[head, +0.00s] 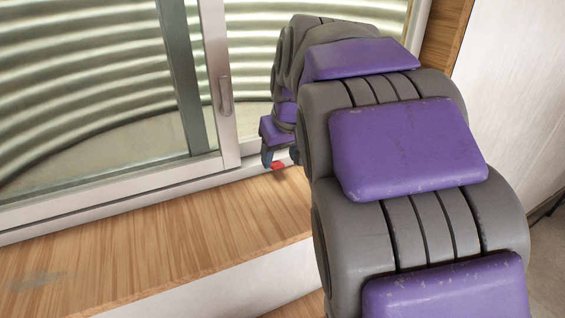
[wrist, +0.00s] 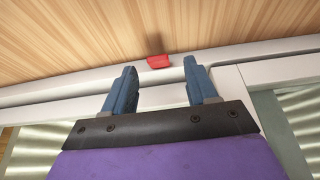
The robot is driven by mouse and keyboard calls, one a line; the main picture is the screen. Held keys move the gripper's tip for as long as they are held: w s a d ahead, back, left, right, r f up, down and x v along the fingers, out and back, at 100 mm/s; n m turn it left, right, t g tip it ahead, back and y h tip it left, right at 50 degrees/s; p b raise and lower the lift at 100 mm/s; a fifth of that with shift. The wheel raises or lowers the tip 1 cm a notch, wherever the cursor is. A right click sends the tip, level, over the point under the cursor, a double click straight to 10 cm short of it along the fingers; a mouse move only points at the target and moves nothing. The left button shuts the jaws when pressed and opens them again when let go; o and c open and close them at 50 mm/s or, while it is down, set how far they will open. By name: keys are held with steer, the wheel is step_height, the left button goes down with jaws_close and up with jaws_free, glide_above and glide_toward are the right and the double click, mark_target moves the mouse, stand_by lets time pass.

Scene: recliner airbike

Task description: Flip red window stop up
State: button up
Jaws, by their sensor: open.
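The red window stop (head: 278,166) is a small red piece at the window's bottom track, low beside the frame. In the wrist view the red stop (wrist: 159,61) sits at the border between the white track and the wooden sill, casting a short shadow on the wood. My gripper (wrist: 158,80) is open, its two blue-grey fingers apart, with the stop just beyond the fingertips and between them. Nothing is between the fingers. In the head view my gripper (head: 277,158) is partly hidden by my arm, close to the stop.
The sliding window (head: 100,100) has a white frame and a handle (head: 226,95). The wooden sill (head: 170,232) is mostly clear in front of it. A white wall (head: 505,100) stands at the right.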

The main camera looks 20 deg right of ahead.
mark_target(279, 167)
steer(key=shift+w+a+f, duration=0.25)
steer(key=shift+a+f, duration=0.15)
steer(key=shift+f, duration=0.2)
steer(key=shift+w+a+f, duration=0.2)
steer(key=shift+a+f, duration=0.2)
steer(key=shift+f, duration=0.45)
steer(key=d, duration=0.2)
steer(key=d+f, duration=0.1)
steer(key=shift+w, duration=0.35)
steer(key=shift+o, duration=0.3)
steer(key=shift+d, duration=0.2)
steer(key=shift+a+r, duration=0.15)
steer(key=shift+a, duration=0.95)
steer(key=c, duration=0.4)
steer(key=shift+c, duration=1.1)
steer(key=shift+s+d, duration=0.1)
steer(key=shift+d, duration=0.45)
steer(key=c, duration=0.4)
steer(key=shift+a, duration=0.2)
steer(key=shift+c, duration=0.5)
